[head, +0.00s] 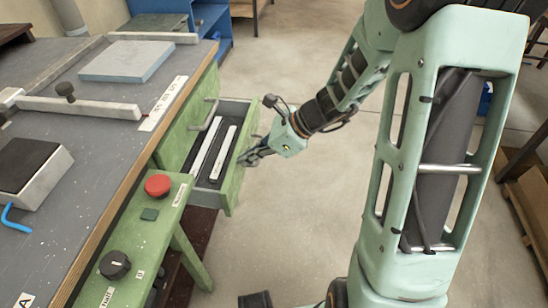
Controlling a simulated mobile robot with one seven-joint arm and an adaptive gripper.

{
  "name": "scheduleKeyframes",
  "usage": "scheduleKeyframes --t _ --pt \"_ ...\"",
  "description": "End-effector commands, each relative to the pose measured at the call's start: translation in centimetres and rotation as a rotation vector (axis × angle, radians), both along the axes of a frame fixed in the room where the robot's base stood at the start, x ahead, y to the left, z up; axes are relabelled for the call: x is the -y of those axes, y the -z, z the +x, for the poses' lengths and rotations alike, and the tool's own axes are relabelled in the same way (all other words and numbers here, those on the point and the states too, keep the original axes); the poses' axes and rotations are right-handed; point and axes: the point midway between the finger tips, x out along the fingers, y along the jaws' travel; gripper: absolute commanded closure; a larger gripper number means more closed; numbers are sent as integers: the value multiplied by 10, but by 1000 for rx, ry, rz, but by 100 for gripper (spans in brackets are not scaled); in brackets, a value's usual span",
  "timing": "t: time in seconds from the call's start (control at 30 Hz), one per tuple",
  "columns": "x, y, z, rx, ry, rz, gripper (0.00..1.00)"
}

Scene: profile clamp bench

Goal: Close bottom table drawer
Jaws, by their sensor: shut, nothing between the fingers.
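The green bench has an open drawer (232,186) pulled out toward the right. Its dark interior holds two long light bars (211,150). A closed green drawer front with a metal handle (211,114) sits just left of and above the open drawer. My gripper (246,158) is shut and empty at the open drawer's front panel, near its top edge. Whether the fingers touch the panel cannot be told. The open drawer's own handle is not clearly visible.
The bench top (110,135) carries clamp bars and a grey plate (127,61). A red button (158,185) and a black knob (115,264) sit on the green side panel. Blue shelving (213,25) stands behind. The floor (290,215) right of the drawer is clear.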

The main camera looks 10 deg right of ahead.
Motion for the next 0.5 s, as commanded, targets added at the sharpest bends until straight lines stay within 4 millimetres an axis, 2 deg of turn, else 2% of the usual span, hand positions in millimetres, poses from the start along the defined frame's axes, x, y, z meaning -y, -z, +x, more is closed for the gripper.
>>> scheduleKeyframes --t 0.03,0.2,0.5 --pt "-16 -1 4 0 -6 1 100" --pt "-57 0 17 0 -6 1 100" --pt "-107 0 34 0 -3 0 100"
